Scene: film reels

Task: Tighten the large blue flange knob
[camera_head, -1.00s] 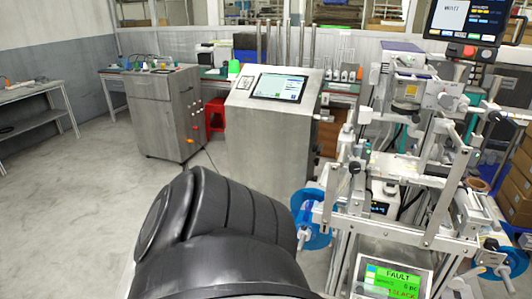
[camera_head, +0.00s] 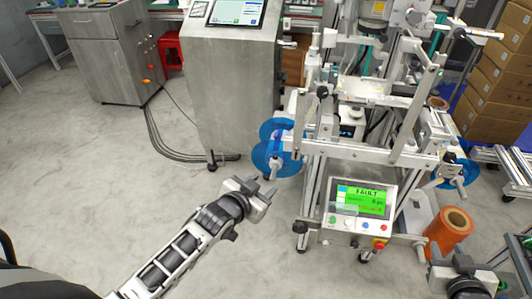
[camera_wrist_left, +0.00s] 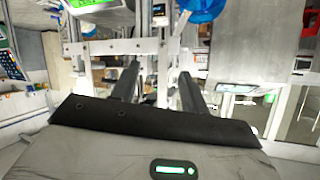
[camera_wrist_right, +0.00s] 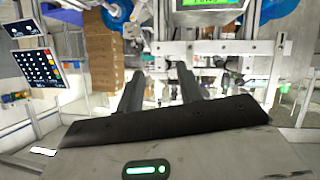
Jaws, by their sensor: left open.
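A blue reel flange (camera_head: 268,160) stands on the left side of the machine in the head view, with a pale hub and handle (camera_head: 276,142) in front of it. The same flange shows at the top of the left wrist view (camera_wrist_left: 203,9). My left gripper (camera_head: 257,187) is open and empty, just below and left of the flange, apart from it. A second blue flange (camera_head: 444,172) is on the machine's right side. My right gripper (camera_head: 462,262) is low at the right edge, its fingers apart and empty in the right wrist view (camera_wrist_right: 158,82). I cannot make out the knob's details.
The machine's screen (camera_head: 364,201) reads FAULT above several coloured buttons. An orange roll (camera_head: 448,230) stands on the floor at right. A steel console (camera_head: 232,85) is behind, with cables on the floor (camera_head: 175,150).

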